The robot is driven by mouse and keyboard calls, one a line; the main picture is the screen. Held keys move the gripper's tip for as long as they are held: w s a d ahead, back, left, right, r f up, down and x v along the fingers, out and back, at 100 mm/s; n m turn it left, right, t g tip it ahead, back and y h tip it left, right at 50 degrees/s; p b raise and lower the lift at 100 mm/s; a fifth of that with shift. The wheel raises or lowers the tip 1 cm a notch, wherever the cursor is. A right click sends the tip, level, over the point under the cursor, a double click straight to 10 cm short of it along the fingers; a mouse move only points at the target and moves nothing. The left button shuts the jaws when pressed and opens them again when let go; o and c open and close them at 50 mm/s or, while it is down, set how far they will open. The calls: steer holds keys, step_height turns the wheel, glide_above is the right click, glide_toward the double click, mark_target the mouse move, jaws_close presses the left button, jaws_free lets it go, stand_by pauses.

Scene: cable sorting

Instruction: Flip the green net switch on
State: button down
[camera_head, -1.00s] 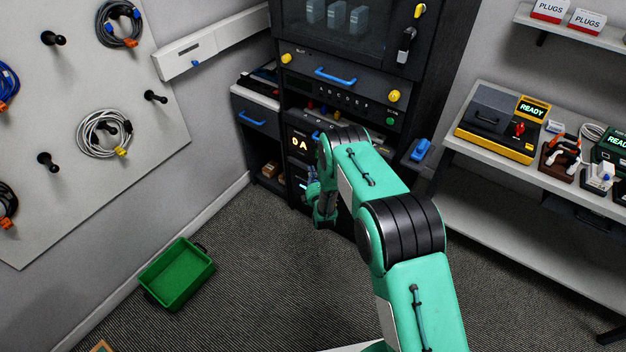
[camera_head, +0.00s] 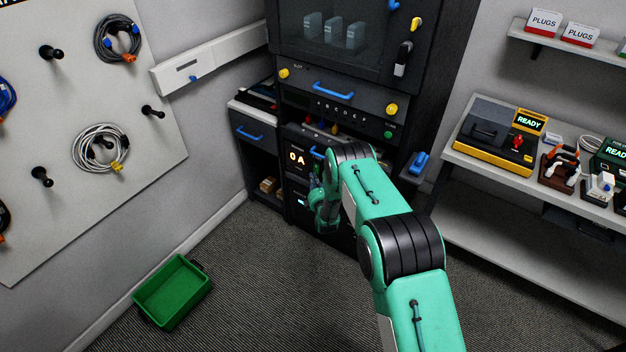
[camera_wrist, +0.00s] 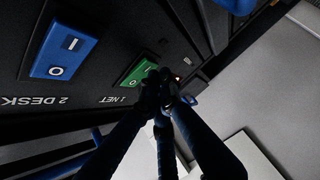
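The green net switch (camera_wrist: 137,72) is a rocker marked I and O in the wrist view. It sits on a dark panel above the upside-down label "1 NET". My gripper (camera_wrist: 162,84) has its dark fingertips together at the right edge of this switch, partly covering it. I cannot tell whether they touch it or which way the rocker is tipped. A blue rocker switch (camera_wrist: 63,52), labelled "2 DESK", sits to its left. In the head view my gripper is small and partly hidden by my arm, low in front of the dark cabinet (camera_head: 262,150); the green switch cannot be made out there.
A blue handle bar (camera_wrist: 70,165) crosses the lower left of the wrist view. In the head view a green bin (camera_head: 172,290) lies on the floor at left. A bench (camera_head: 490,215) with devices stands at right. The carpet between is clear.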

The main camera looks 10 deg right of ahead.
steer(key=shift+w+d+f+n+t, duration=0.2)
steer(key=shift+w+d+n+t, duration=0.15)
steer(key=shift+n+t, duration=0.05)
steer(key=shift+s+a, duration=0.1)
steer(key=s+a+f+p, duration=0.1)
steer(key=s+a+p, duration=0.1)
steer(key=s, duration=1)
steer(key=shift+s+a+f, duration=0.15)
steer(key=shift+s+a, duration=0.15)
stand_by(0.3)
